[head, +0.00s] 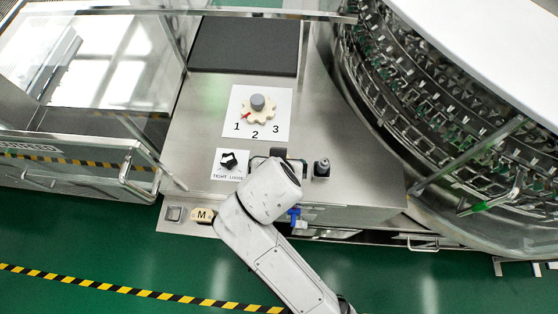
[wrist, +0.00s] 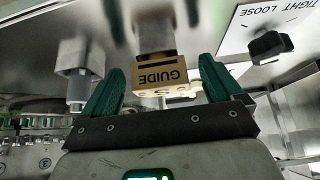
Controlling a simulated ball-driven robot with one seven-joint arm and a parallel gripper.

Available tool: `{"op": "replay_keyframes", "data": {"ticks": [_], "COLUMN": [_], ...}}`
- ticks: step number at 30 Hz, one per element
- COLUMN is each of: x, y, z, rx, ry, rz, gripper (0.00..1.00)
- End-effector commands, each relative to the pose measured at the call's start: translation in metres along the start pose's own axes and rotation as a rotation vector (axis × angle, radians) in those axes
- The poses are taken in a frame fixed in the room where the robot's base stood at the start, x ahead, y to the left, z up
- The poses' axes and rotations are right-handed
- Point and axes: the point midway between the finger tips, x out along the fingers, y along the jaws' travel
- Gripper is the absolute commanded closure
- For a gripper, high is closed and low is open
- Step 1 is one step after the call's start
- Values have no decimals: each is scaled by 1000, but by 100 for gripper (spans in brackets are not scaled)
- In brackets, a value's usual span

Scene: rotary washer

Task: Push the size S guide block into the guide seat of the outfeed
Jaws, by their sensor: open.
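The tan guide block (wrist: 160,76) is in the wrist view, with "GUIDE" upside down on its face and an S on the lower face. It lies between the two green fingers of my gripper (wrist: 160,82), with a visible gap on each side. My gripper is open. A grey metal piece (wrist: 154,32) is directly behind the block and may be the guide seat; I cannot tell how deep the block sits in it. In the head view my white arm covers the gripper and the block.
A TIGHT/LOOSE knob (head: 228,161) and a numbered dial (head: 258,103) are close by. A dark post (head: 321,168) stands right of my arm. The rotary washer (head: 455,110) fills the right.

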Motion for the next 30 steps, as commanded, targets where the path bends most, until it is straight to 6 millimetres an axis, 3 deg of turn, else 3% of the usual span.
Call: {"op": "replay_keyframes", "data": {"ticks": [18, 30], "x": [-96, -106], "y": [-1, 0], "z": [0, 0], "rx": [0, -1], "ry": [2, 0], "rz": [-2, 0], "gripper": [7, 7]}}
